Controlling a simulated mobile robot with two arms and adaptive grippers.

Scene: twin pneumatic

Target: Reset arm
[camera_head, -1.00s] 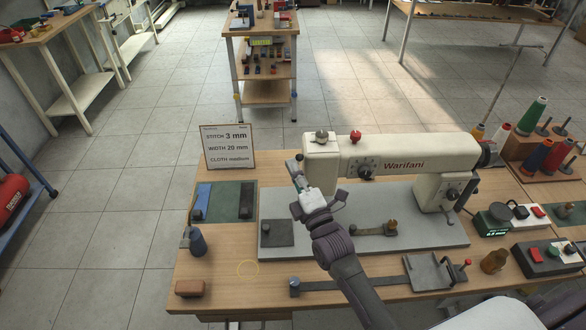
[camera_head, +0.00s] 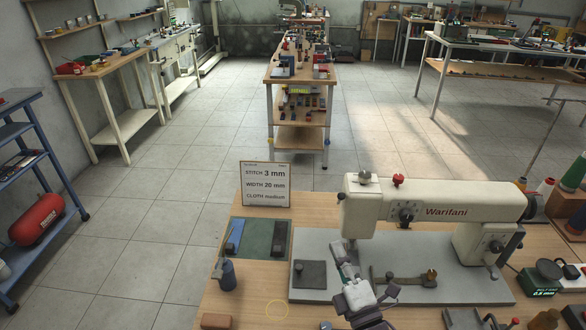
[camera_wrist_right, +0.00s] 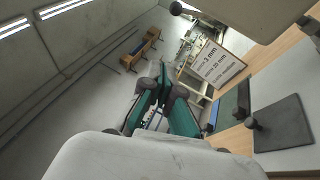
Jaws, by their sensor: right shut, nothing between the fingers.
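My right gripper (camera_head: 344,256) is in front of and below the left end of the cream sewing machine (camera_head: 440,210), over the grey base plate (camera_head: 455,292). Its fingers are shut with nothing between them. In the right wrist view the gripper (camera_wrist_right: 160,82) shows its teal-sided fingers close together. The grey arm behind it enters from the bottom of the head view. I cannot tell whether it touches the machine or plate. My left gripper is not in view.
A stitch-settings sign (camera_head: 265,184) stands at the bench's back left. A green mat (camera_head: 257,235) with blue and dark pieces, a dark blue bottle (camera_head: 228,275) and a brown block (camera_head: 215,321) lie left of the plate.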

